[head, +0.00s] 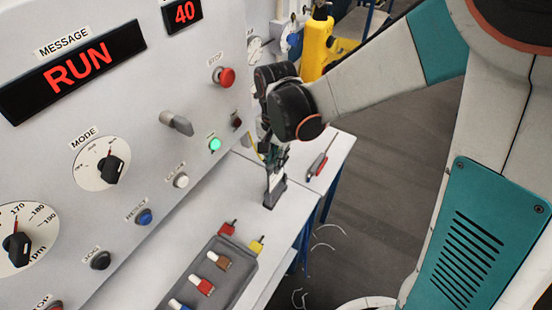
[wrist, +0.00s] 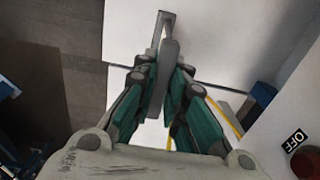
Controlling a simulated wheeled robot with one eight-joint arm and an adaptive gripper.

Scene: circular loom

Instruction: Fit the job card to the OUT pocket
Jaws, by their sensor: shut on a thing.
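My gripper (head: 272,158) reaches down over the white ledge beside the machine panel. Its fingers are shut on a thin pale upright piece (head: 272,180), which I take to be the job card; it also shows edge-on between the fingers in the wrist view (wrist: 161,75). Just below the gripper, a small dark grey holder (head: 274,193) stands on the ledge around the card's lower end. In the wrist view, a narrow grey frame (wrist: 166,17) shows at the card's far end. I cannot make out a pocket marked OUT in either view.
The panel carries a red stop button (head: 224,77), a lit green button (head: 215,144) and several knobs. A grey tray (head: 222,263) with coloured pieces sits on the ledge at the front. A red-handled tool (head: 318,163) lies right of the holder. A yellow machine part (head: 316,48) stands behind.

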